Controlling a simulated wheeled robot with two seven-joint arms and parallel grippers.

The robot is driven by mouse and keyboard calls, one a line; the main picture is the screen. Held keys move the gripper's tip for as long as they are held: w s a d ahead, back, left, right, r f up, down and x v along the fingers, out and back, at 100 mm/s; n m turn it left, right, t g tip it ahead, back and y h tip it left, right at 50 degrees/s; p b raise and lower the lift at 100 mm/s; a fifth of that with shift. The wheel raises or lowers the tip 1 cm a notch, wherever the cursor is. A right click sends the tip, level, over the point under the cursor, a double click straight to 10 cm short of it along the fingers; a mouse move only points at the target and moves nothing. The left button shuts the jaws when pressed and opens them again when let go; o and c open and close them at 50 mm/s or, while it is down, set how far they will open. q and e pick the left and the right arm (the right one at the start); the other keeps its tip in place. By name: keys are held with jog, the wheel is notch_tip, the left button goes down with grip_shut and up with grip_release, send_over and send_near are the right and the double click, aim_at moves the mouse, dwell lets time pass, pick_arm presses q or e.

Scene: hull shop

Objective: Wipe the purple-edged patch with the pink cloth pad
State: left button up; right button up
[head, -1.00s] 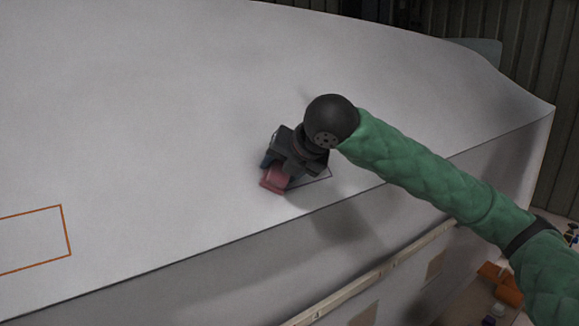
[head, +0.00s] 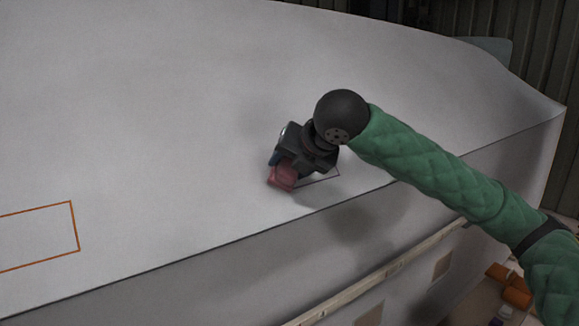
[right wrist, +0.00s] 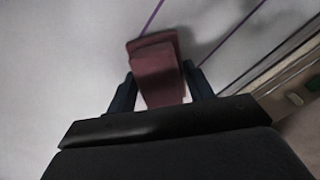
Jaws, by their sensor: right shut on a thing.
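The pink cloth pad (head: 282,178) is held in my right gripper (head: 286,166), low on the pale hull surface. In the right wrist view the pad (right wrist: 157,72) sits between the two dark fingers, which are shut on it. The pad appears to be at the surface, but I cannot tell how firmly it touches. The purple-edged patch (head: 322,180) is mostly hidden behind my gripper; a thin edge and corner show to its right. In the right wrist view two purple edge lines (right wrist: 236,30) run beyond and beside the pad. My left gripper is not in view.
An orange-edged rectangle (head: 76,225) is marked on the hull surface (head: 150,110) at the left. The hull's edge drops away just below the pad. A wooden strip (head: 385,272) runs along its side. Orange objects (head: 515,290) lie at the lower right.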

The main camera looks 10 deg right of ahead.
jog(key=shift+s+r, duration=0.1)
jog(key=shift+r, duration=0.1)
jog(key=shift+v, duration=2.45)
jog(key=shift+v, duration=2.55)
jog(key=shift+v, duration=1.95)
